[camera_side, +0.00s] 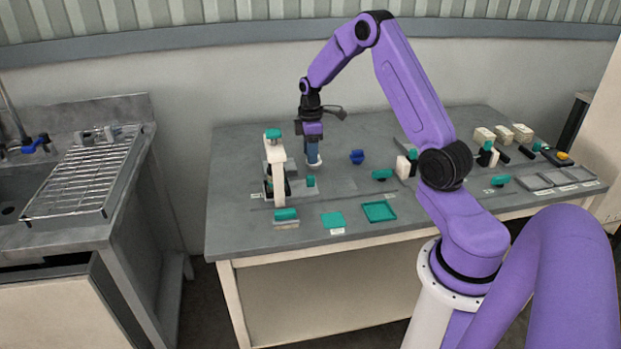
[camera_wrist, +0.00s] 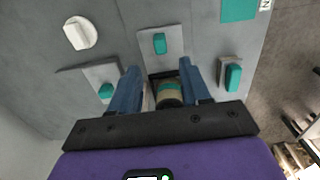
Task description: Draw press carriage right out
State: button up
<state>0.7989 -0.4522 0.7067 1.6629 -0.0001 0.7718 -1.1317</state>
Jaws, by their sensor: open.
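The press (camera_side: 280,184) is a pale upright frame with a teal top, at the left of the table. What looks like its carriage is a grey plate with a small teal handle (camera_side: 310,182), on the press's right side; this handle also shows in the wrist view (camera_wrist: 160,43). My gripper (camera_side: 314,162) hangs with its fingers pointing down, to the right of the press's top. In the wrist view its blue fingers (camera_wrist: 165,88) are apart. The carriage's inner end is hidden.
A teal-topped block (camera_side: 286,214) sits in front of the press and a white round piece (camera_wrist: 80,33) behind. A teal square (camera_side: 333,220) and teal tray (camera_side: 379,212) lie near the front edge. A blue piece (camera_side: 357,157) stands right of my gripper; several blocks crowd the right end.

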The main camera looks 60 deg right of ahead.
aim_at(311, 176)
notch_tip(311, 176, down, 10)
jog(key=shift+r, duration=0.15)
dwell(0.3)
grip_shut()
